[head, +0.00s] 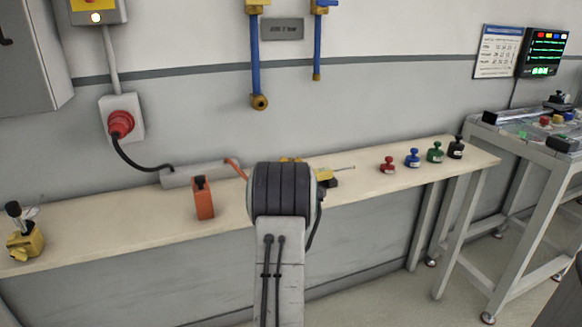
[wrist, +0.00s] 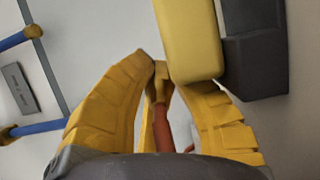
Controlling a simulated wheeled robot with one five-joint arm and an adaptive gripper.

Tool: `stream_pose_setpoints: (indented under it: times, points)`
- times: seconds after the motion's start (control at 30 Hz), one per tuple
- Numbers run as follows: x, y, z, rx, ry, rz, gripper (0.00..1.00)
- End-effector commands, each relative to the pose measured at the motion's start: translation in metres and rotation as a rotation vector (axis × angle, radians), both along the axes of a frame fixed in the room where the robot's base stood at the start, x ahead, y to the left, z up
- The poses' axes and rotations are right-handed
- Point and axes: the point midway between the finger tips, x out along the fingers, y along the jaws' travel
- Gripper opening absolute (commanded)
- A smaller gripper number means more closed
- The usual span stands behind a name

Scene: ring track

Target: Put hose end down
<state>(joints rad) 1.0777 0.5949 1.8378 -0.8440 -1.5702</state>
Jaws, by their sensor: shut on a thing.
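My gripper (wrist: 160,78) shows in the wrist view with its yellow fingers closed around a brass-coloured hose end (wrist: 161,90). An orange-red hose (wrist: 164,130) runs from it between the fingers. In the head view my arm hides most of the gripper and the hose end. A short orange length of hose (head: 236,168) shows left of my arm, over the bench (head: 120,226). I cannot tell whether the held end touches the bench.
A yellow block with a dark part (head: 325,176) lies close right of my gripper; a yellow block also looms large in the wrist view (wrist: 188,40). An orange block (head: 203,200) stands left. Several coloured knobs (head: 413,158) stand right. Blue pipes (head: 255,60) hang on the wall.

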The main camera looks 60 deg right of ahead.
Motion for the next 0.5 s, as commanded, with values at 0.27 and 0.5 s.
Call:
stream_pose_setpoints:
  times: [0.27,0.5]
  points:
    - [0.0,0.0,-0.0048,-0.001,0.0,0.0,0.0]
    - [-0.0001,0.0002,-0.0056,0.003,0.001,0.0,0.33]
